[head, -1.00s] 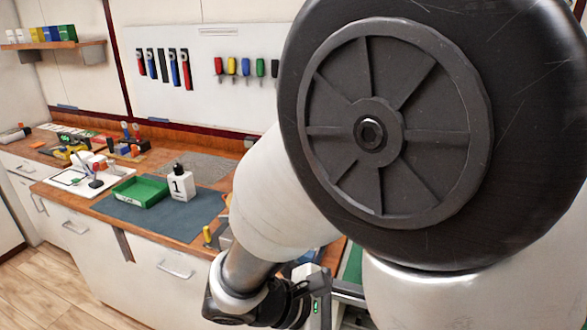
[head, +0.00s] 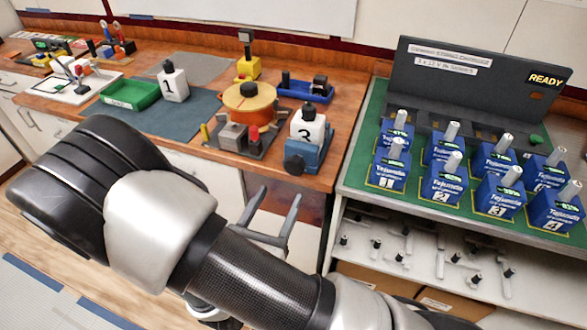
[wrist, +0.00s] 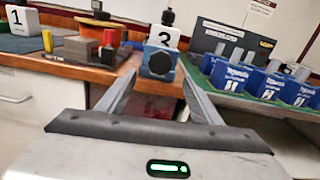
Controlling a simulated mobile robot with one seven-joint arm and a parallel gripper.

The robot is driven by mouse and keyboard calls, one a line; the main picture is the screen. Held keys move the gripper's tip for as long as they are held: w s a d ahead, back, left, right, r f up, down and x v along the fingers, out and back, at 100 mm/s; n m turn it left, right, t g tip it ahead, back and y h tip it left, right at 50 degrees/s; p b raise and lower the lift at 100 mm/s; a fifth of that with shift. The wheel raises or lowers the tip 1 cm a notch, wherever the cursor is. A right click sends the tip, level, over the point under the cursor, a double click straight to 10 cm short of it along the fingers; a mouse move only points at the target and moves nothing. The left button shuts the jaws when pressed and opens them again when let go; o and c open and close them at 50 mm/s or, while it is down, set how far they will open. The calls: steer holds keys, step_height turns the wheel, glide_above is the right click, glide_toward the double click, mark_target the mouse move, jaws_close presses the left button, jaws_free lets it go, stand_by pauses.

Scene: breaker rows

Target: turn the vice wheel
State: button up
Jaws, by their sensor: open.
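A blue vice (head: 313,157) sits at the front edge of the wooden bench. Its dark round wheel (head: 294,163) faces forward. A white bottle marked 3 (head: 307,124) stands on or just behind the vice; I cannot tell which. My gripper (head: 279,193) is open and empty in front of the bench, short of the wheel. In the wrist view, the wheel (wrist: 160,62) shows ahead between the tips of my gripper's fingers (wrist: 161,75), apart from both.
Left of the vice is a dark plate with a grey block (head: 233,136) and an orange disc (head: 249,95). A green tray (head: 130,95) lies farther left. To the right, blue batteries (head: 443,178) stand on a green-topped shelf unit (head: 358,165).

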mark_target(294, 171)
steer(key=x, duration=1)
steer(key=shift+w+d, duration=0.15)
steer(key=shift+w, duration=0.2)
steer(key=c, duration=1.1)
steer(key=shift+o, duration=0.2)
steer(key=shift+n+p, duration=0.3)
steer(key=shift+p, duration=0.05)
steer(key=shift+r+n+p, duration=0.1)
steer(key=shift+n+p, duration=0.85)
steer(key=shift+n, duration=0.25)
steer(key=shift+d+n+p, duration=0.1)
steer(key=shift+n+p, duration=1.05)
steer(key=shift+n, duration=0.75)
